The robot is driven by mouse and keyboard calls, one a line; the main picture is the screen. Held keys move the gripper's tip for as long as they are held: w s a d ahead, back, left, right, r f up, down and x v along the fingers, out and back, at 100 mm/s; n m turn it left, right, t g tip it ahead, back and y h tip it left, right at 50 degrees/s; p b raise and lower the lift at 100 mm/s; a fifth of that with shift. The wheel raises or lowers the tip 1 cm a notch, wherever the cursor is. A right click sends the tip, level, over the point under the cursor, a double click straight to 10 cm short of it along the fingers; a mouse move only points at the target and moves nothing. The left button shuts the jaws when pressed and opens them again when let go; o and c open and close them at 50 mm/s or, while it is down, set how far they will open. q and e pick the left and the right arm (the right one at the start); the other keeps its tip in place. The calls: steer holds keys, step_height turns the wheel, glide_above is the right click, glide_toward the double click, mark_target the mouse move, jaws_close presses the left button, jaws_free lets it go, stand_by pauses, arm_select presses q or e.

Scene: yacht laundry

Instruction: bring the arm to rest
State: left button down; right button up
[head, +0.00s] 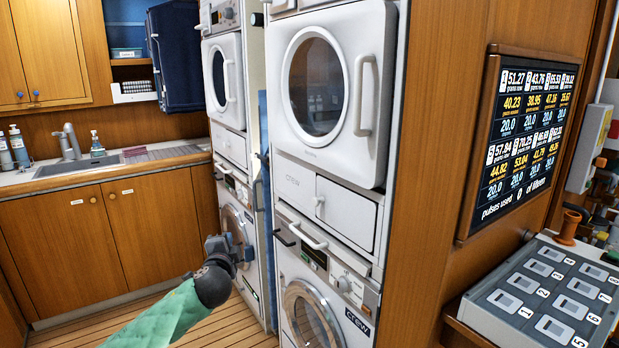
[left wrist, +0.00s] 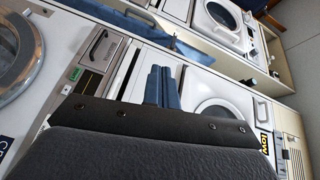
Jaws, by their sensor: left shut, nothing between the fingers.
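My left arm, in a green sleeve, comes in from the bottom left of the head view. My left gripper (head: 243,240) is in front of the lower far washing machine (head: 230,222), near its round door. I cannot tell if it touches the machine. In the left wrist view the two blue fingers (left wrist: 162,86) stand side by side, shut and empty. My right arm and gripper are not in view.
The near stack has a dryer (head: 345,85) above a washer (head: 318,285). A sink counter (head: 75,165) stands at the back left. A panel of numbered compartments (head: 545,290) and a wall display (head: 519,140) are at right. Wooden floor (head: 225,325) is clear below the arm.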

arm_select(q)
steer(key=s+d+f+n+g+h, duration=0.1)
steer(key=s+f+n+g, duration=0.3)
steer(key=s+f, duration=0.7)
steer(key=s+d+f+n+g+h, duration=0.1)
steer(key=s+d+f+n+g, duration=0.3)
steer(key=s+f, duration=0.8)
steer(key=s+d+f+n+g+h, duration=0.1)
steer(key=s+d+f+n+g, duration=0.2)
steer(key=s, duration=2.7)
steer(key=shift+f+n+g+p, duration=0.35)
steer(key=shift+f+n+g, duration=0.55)
steer(key=shift+f+g, duration=2.55)
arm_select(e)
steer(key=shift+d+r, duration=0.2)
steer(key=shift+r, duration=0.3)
arm_select(q)
step_height(320, 180, down, 3)
steer(key=shift+s+d+r+t, duration=0.1)
steer(key=shift+t, duration=0.55)
steer(key=shift+s+r+t, duration=0.1)
steer(key=shift+t, duration=0.5)
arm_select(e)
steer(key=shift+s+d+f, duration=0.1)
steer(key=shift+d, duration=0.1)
arm_select(q)
steer(key=shift+w, duration=0.1)
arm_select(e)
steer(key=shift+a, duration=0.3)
